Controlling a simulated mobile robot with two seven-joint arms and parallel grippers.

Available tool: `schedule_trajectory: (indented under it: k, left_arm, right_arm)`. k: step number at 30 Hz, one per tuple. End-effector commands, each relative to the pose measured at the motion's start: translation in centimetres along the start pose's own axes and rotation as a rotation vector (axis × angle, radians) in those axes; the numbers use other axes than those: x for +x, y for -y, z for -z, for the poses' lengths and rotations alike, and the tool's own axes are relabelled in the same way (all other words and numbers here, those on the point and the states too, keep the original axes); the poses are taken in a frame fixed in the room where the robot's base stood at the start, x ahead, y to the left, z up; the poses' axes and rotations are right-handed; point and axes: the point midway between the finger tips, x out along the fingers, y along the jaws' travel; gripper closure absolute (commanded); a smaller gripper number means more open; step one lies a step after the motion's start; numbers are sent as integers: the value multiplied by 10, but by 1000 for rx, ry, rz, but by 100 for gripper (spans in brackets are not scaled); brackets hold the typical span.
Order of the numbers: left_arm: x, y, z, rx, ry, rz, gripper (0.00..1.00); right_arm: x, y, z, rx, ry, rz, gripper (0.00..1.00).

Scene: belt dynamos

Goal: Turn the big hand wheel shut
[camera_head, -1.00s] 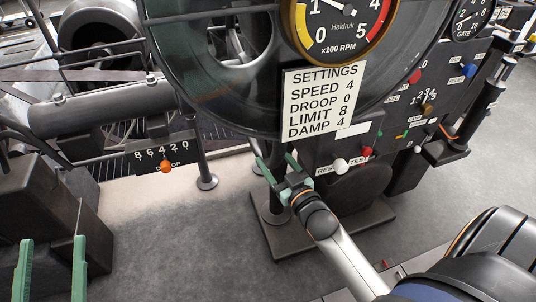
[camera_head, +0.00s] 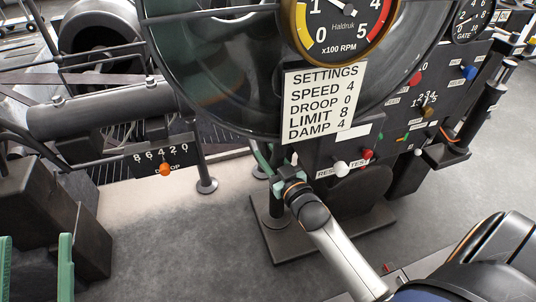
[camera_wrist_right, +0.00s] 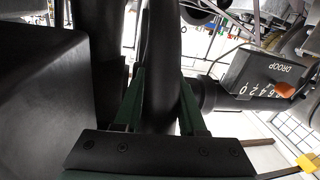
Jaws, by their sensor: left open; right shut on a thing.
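The big hand wheel (camera_head: 222,125) is a large dark ring filling the top middle of the head view, partly hidden behind a gauge and a settings card. My right gripper (camera_head: 269,157) is at the bottom of its rim. In the right wrist view, the gripper's green fingers (camera_wrist_right: 160,100) stand either side of a dark curved bar (camera_wrist_right: 161,55), seemingly the wheel rim, and are shut on it. My left gripper (camera_head: 35,268) is open and empty at the lower left of the head view, away from the wheel, partly cut off by the frame edge.
The settings card (camera_head: 322,101) hangs below the rpm gauge (camera_head: 345,22). A panel with coloured knobs (camera_head: 341,167) stands right of my right gripper. A droop scale with an orange knob (camera_head: 165,169) is at left. Grey floor (camera_head: 165,240) is open below.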

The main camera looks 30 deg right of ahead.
Motion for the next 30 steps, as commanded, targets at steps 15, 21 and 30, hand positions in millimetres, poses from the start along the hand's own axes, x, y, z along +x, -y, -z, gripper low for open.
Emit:
schedule_trajectory:
  k: [15, 21, 30]
  left_arm:
    - [0, 0, -1, 0, 3, 0, 31]
    - [0, 0, -1, 0, 3, 0, 31]
    - [0, 0, -1, 0, 3, 0, 31]
  right_arm:
    - [0, 0, 0, 1, 0, 0, 100]
    - [0, 0, 0, 1, 0, 0, 100]
    - [0, 0, 0, 1, 0, 0, 100]
